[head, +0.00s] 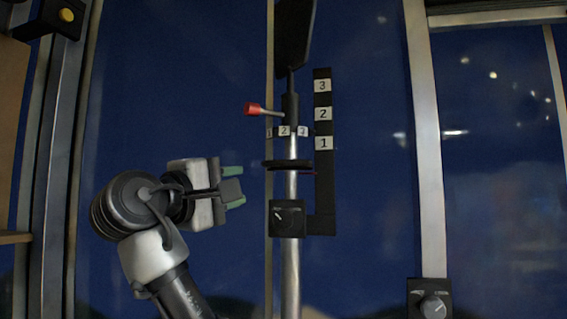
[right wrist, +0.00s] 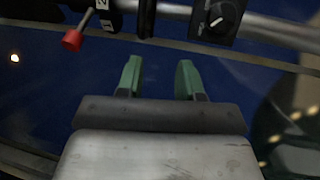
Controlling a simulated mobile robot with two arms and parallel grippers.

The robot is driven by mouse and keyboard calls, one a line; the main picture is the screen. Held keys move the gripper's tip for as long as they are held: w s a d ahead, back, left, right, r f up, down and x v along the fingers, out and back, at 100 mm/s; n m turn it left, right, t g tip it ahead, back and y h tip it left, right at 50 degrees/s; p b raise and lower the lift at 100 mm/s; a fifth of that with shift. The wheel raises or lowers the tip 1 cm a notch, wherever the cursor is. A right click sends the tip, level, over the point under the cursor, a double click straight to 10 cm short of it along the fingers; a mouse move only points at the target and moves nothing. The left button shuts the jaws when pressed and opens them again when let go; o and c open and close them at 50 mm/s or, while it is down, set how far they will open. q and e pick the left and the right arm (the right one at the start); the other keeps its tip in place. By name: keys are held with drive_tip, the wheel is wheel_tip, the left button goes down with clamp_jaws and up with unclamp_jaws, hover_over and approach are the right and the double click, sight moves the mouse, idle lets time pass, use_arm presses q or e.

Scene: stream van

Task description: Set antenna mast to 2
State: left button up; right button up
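The antenna mast (head: 291,185) is an upright silver pole with a dark panel (head: 294,38) on top. A red-tipped lever (head: 252,109) sticks out left from its collar, above a number band (head: 285,131) with 2 near the front. A black disc (head: 287,164) sits lower, just below the level of the 1 label on the scale plate (head: 324,180) marked 1, 2, 3. My right gripper (head: 238,186) is open and empty, left of the mast and below the lever. In the right wrist view, its green fingers (right wrist: 158,78) are apart, with the red lever tip (right wrist: 72,40) at upper left. My left gripper is not seen.
A black box with a dial (head: 288,218) is clamped on the mast below the disc. Another dial box (head: 431,300) sits at the lower right on a metal post (head: 427,150). A yellow button box (head: 65,16) is at upper left. Dark blue window fills the back.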

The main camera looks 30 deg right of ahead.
sight(281, 164)
drive_tip(key=s+r+m+g, duration=0.1)
drive_tip(key=s+r, duration=0.2)
drive_tip(key=s, duration=0.1)
drive_tip(key=p+x, duration=0.1)
drive_tip(key=x, duration=0.2)
drive_tip(key=p+x, duration=0.1)
drive_tip(key=x, duration=0.2)
drive_tip(key=p+x, duration=0.1)
drive_tip(key=x, duration=0.2)
drive_tip(key=shift+w+d+f, duration=0.1)
drive_tip(key=shift+w+d, duration=0.15)
drive_tip(key=shift+w, duration=0.1)
drive_tip(key=shift+w+d, duration=0.25)
drive_tip(key=shift+d, duration=0.35)
clamp_jaws()
